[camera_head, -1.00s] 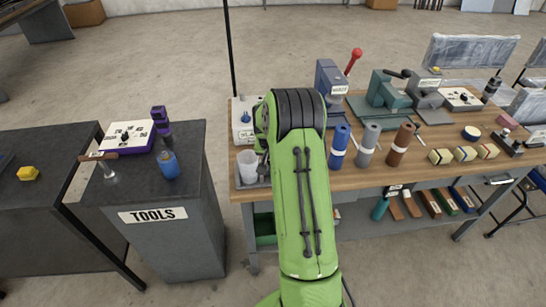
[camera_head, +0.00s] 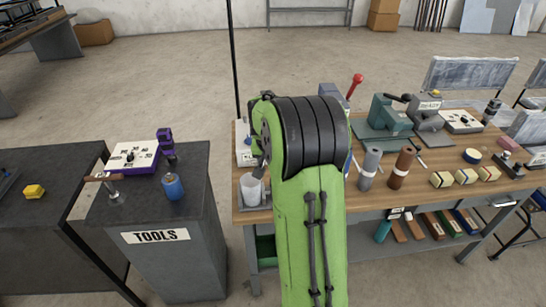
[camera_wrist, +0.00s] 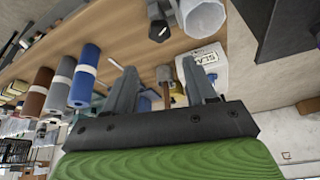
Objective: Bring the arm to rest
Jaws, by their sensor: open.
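My green arm (camera_head: 310,240) rises across the middle of the head view, its black ribbed joint (camera_head: 308,130) in front of the workbench. The arm hides my gripper in the head view. In the wrist view my gripper (camera_wrist: 160,80) has its two grey fingers spread apart, with nothing seen held between them. The bench top with its items shows behind and beyond the fingers.
The wooden workbench (camera_head: 400,196) holds a white cup (camera_head: 252,188), a grey roll (camera_head: 370,168), a brown roll (camera_head: 401,167), a green machine (camera_head: 388,118) and several striped blocks. Left stands a dark TOOLS cabinet (camera_head: 180,262) with a blue bottle (camera_head: 173,186).

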